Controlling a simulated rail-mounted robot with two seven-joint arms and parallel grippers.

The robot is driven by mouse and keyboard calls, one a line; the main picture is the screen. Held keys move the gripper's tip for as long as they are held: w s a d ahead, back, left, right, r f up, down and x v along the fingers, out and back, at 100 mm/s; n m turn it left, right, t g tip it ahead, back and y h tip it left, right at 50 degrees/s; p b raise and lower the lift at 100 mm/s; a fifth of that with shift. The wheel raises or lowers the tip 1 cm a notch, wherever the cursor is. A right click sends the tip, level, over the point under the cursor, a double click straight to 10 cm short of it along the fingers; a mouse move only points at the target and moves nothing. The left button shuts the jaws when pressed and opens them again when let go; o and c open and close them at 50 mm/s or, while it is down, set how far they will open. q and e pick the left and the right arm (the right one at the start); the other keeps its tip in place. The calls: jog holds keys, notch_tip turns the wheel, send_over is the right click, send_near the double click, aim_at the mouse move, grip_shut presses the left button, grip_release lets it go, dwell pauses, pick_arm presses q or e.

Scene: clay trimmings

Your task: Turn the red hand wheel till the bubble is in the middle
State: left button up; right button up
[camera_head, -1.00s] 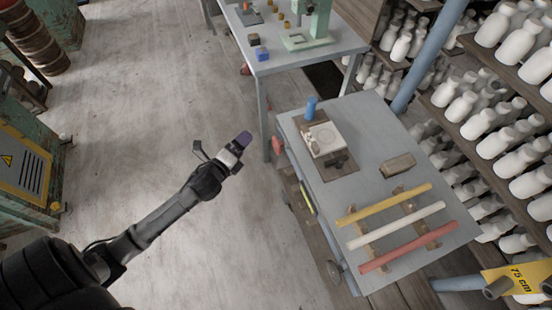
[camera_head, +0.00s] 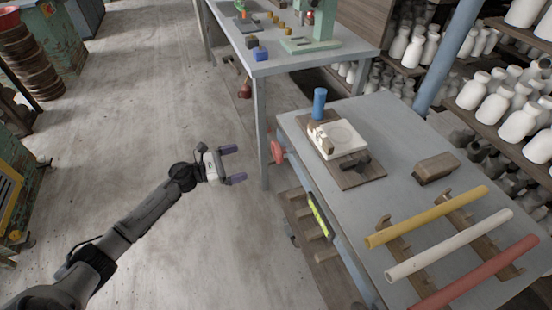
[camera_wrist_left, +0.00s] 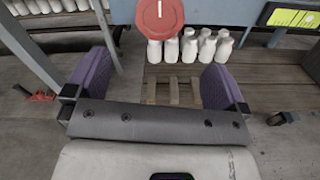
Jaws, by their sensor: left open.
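The red hand wheel (camera_head: 277,152) is on the left side of the grey workbench. In the left wrist view the wheel (camera_wrist_left: 160,18) is a red disc with a white mark, at the top between my fingers. A yellow-green level vial (camera_head: 319,215) is fixed to the same bench side; it also shows in the left wrist view (camera_wrist_left: 290,17). I cannot make out the bubble clearly. My left gripper (camera_head: 236,164) is open and empty, with purple fingers pointing at the wheel, a short way left of it and apart from it. My right gripper is out of view.
The bench top (camera_head: 400,125) holds a wooden board with a pale slab (camera_head: 341,140), a blue cylinder (camera_head: 319,102), a brown block (camera_head: 436,167) and three coloured rods on wooden rests. A second table (camera_head: 290,62) stands behind.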

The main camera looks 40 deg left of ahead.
aim_at(275, 152)
pick_arm(q)
jog(key=b+x, duration=0.2)
jog(key=x, duration=1)
jog(key=shift+f, duration=0.1)
jog(key=shift+w+d+b, duration=0.35)
jog(key=shift+w+b, duration=0.05)
jog(key=shift+w, duration=0.25)
jog(key=c, duration=0.8)
